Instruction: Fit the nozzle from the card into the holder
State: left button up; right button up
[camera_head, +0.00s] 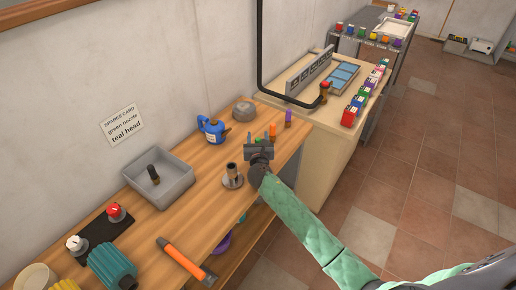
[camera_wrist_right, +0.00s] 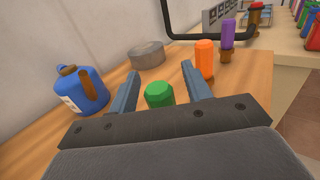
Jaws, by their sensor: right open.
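The spares card (camera_head: 122,126) on the wall reads "green nozzle, teal head". In the right wrist view, a green nozzle (camera_wrist_right: 159,96) stands between the fingers of my right gripper (camera_wrist_right: 160,88), which are open with a gap on each side. In the head view my right gripper (camera_head: 258,142) is over the bench near its right end. A metal cylinder on a round base (camera_head: 232,174), possibly the holder, stands just left of my right gripper. An orange nozzle (camera_wrist_right: 204,59) and a purple nozzle (camera_wrist_right: 228,33) stand beyond the green one. My left gripper is not in view.
A blue oil can (camera_head: 213,130) and a grey round tin (camera_head: 243,111) stand toward the wall. A grey tray (camera_head: 180,187) holds a dark part. An orange-handled tool (camera_head: 184,259) lies at the bench's front edge. A teal ribbed part (camera_head: 110,265) stands at lower left.

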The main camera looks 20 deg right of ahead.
grip_shut()
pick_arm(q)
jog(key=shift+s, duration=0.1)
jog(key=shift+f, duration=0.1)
pick_arm(e)
jog(key=shift+r, duration=0.1)
jog(key=shift+r, duration=0.2)
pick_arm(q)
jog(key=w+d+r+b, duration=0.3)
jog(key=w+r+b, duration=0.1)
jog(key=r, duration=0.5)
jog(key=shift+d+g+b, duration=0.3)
pick_arm(e)
jog(key=s+d+r, duration=0.3)
jog(key=d+r, duration=0.7)
jog(key=d, duration=0.1)
jog(key=shift+s+r, duration=0.25)
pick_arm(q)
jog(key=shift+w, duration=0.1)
